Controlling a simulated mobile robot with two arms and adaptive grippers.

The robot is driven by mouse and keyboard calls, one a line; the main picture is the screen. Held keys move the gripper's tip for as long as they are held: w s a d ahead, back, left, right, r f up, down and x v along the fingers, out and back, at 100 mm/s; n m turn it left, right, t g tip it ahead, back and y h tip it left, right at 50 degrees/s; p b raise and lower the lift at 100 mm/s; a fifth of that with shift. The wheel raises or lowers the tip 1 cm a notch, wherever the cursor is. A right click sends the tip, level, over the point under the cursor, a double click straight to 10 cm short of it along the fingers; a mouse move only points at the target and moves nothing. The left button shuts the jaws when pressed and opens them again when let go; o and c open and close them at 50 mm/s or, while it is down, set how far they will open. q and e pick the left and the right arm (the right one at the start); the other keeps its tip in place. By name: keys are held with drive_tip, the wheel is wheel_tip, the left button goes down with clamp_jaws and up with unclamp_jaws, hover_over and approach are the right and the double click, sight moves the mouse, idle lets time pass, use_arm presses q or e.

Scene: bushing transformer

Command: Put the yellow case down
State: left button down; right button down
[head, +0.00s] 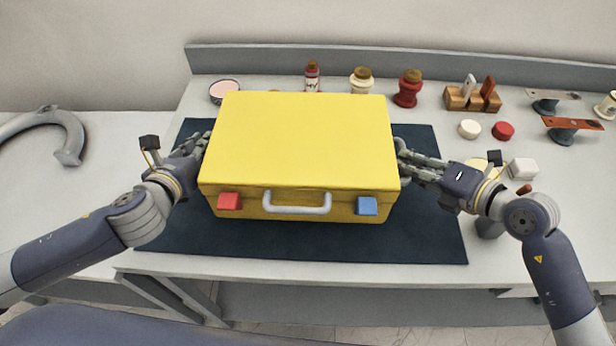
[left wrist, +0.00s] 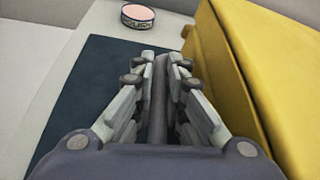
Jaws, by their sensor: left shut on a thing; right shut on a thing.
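The yellow case (head: 300,140) is closed and level over the dark blue mat (head: 300,243); I cannot tell whether its bottom touches the mat. Its front has a grey handle (head: 296,204), a red latch and a blue latch. My left gripper (head: 203,146) is at the case's left side and my right gripper (head: 403,155) at its right side, both shut on it. In the left wrist view the left fingers (left wrist: 158,70) close around a grey bar beside the yellow wall (left wrist: 240,90). The exact right grip is partly hidden.
Behind the case on the grey table stand a round pink-topped tin (head: 223,90), several small bottles and a wooden rack (head: 472,98). Red and white pieces and small stands are at the right. A grey curved part (head: 68,135) lies far left.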

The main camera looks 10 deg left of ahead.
use_arm(q)
drive_tip(key=shift+a+r, duration=0.15)
drive_tip(key=shift+a, duration=0.2)
use_arm(e)
drive_tip(key=shift+r, duration=0.2)
use_arm(q)
drive_tip(key=shift+d+f, duration=0.1)
drive_tip(key=shift+f, duration=0.1)
use_arm(e)
drive_tip(key=shift+w+d+f, duration=0.1)
drive_tip(key=shift+d+f, duration=0.05)
drive_tip(key=shift+f, duration=0.05)
